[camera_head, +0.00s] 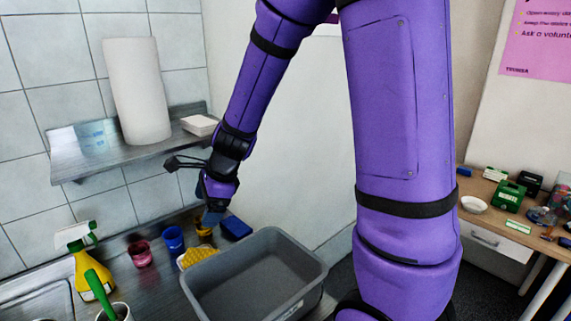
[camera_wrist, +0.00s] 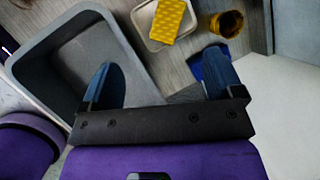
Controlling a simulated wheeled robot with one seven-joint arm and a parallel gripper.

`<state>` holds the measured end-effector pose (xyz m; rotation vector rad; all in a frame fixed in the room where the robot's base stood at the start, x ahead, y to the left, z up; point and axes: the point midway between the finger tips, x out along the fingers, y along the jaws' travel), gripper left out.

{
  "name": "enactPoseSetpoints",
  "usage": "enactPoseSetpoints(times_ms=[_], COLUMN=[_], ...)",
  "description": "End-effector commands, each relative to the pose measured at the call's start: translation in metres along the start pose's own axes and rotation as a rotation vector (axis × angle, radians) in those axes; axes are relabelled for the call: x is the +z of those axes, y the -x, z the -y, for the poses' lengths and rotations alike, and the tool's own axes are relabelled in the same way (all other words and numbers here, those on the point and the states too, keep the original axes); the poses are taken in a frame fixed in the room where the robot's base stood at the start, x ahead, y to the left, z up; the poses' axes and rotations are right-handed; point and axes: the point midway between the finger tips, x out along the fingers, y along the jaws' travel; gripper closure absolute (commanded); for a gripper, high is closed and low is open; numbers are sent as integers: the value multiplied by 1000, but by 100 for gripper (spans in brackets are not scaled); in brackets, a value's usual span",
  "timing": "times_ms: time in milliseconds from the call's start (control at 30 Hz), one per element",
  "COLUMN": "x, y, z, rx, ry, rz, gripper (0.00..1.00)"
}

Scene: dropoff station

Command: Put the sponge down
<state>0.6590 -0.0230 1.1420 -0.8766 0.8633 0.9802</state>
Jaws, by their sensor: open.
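In the wrist view the sponge (camera_wrist: 168,20) rests on a pale dish (camera_wrist: 146,38). My gripper (camera_head: 212,216) is above the counter, behind the sponge in the head view. In the wrist view my gripper (camera_wrist: 160,62) has its two blue fingers wide apart with nothing between them. The sponge is apart from the fingers, beyond them toward the top of the picture.
A grey bin (camera_head: 318,272) stands right of the sponge. A yellow cup (camera_head: 204,229), a blue cup (camera_head: 173,239), a red cup (camera_head: 140,254) and a dark blue item (camera_head: 235,228) stand nearby. A spray bottle (camera_head: 88,275) is left. A shelf (camera_head: 92,160) holds a paper roll (camera_head: 137,90).

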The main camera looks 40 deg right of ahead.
Motion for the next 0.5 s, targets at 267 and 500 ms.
enactPoseSetpoints(times_ms=[267, 500], x=[21, 18], y=[93, 159], z=[-39, -84], rx=[-32, -33], ry=[628, 1139], rz=[-10, -99], gripper=[14, 14])
